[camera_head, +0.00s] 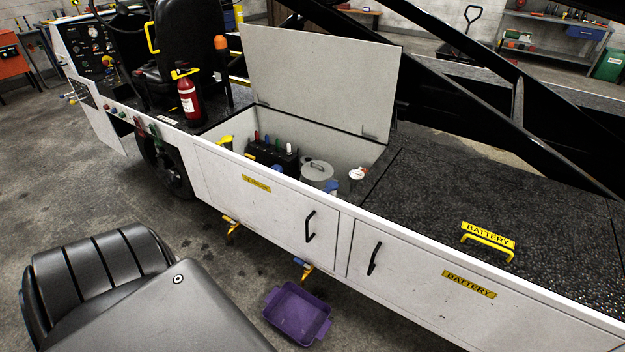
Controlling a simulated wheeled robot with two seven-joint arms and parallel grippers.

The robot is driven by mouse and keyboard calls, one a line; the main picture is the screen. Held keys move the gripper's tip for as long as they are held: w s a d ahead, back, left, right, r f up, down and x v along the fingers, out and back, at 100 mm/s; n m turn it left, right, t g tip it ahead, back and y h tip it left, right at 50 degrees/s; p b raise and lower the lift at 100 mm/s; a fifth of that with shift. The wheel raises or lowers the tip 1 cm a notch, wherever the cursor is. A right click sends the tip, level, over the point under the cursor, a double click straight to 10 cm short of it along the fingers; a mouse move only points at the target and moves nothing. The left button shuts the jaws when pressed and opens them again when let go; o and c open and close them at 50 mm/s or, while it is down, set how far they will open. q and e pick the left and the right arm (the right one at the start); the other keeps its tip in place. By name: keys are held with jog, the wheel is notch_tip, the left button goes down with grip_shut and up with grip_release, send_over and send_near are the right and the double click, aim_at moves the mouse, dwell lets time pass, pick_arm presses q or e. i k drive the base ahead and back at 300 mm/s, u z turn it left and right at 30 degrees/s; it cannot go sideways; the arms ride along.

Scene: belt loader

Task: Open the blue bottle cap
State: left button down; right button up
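A small blue cap (331,187) shows inside the open compartment (362,143) of the white vehicle. It sits low near the compartment's front wall, and whatever is below it is hidden by that wall. To its left is a round grey lid with a handle (317,171), and to its right a white cap (357,174). A black battery (270,155) with coloured tops is further left in the compartment. Neither of my grippers is in view.
The compartment's grey lid (320,78) stands raised at the back. A red extinguisher (188,99) is left of the compartment. A black deck (470,205) with a yellow handle lies to the right. A purple tray (297,313) is on the floor in front.

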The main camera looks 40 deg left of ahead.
aim_at(331, 185)
jog(key=u, duration=2.95)
jog(key=i, duration=3.85)
jog(key=z, duration=5)
jog(key=i, duration=0.5)
jog(key=z, duration=0.1)
